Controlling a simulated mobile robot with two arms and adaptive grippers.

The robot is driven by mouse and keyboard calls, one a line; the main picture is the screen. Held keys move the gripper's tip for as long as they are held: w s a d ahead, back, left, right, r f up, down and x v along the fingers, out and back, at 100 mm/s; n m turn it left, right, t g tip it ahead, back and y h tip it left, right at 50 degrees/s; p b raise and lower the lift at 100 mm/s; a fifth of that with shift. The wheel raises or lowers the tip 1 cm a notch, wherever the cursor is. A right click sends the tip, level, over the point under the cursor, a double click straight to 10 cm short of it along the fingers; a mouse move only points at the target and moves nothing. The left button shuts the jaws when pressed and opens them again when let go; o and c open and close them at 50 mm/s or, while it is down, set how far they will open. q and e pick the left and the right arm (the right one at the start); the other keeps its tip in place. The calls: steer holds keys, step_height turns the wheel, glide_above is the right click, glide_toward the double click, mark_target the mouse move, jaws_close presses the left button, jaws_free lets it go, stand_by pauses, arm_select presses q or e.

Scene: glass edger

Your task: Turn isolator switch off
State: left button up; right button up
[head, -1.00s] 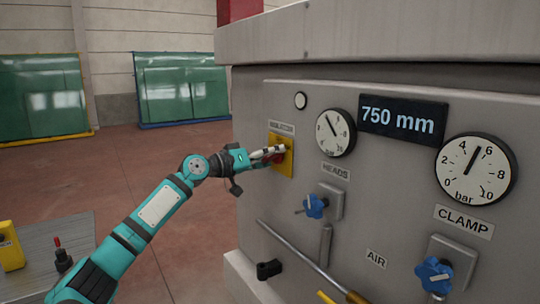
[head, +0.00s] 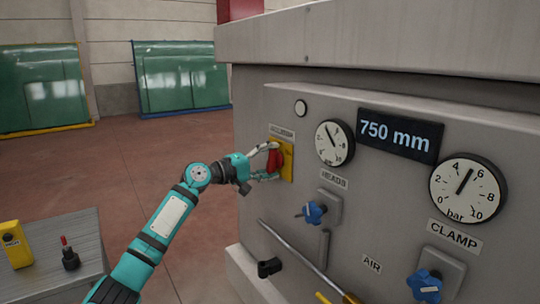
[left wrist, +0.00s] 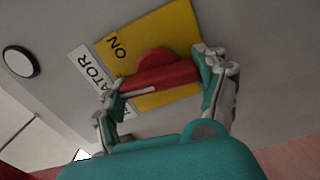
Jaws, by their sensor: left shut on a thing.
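The isolator switch has a red handle (head: 274,160) on a yellow plate (head: 288,160), at the left end of the grey machine panel. My left gripper (head: 276,162) is shut on this handle, with one finger above it and one below. In the left wrist view the red handle (left wrist: 165,76) spans between the two finger pads, and a white line marks its left end. The word ON shows on the yellow plate (left wrist: 180,30); any OFF mark is hidden. In the head view the handle stands about upright. My right gripper is not in view.
Beside the switch are a HEADS gauge (head: 334,143), a blue knob (head: 314,212), a 750 mm display (head: 399,134) and a CLAMP gauge (head: 468,190). A metal rod (head: 295,252) slants below. A grey table (head: 65,240) stands at the lower left. The floor behind my arm is clear.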

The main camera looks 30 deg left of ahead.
arm_select(q)
steer(key=shift+n+p, duration=0.35)
steer(key=shift+n, duration=0.25)
steer(key=shift+f+n, duration=0.1)
steer(key=shift+n, duration=0.2)
steer(key=o, duration=1.2)
steer(key=shift+c, duration=0.2)
steer(key=v, duration=1.2)
steer(key=shift+a, duration=0.1)
steer(key=shift+w+f, duration=0.1)
steer(key=shift+f, duration=0.05)
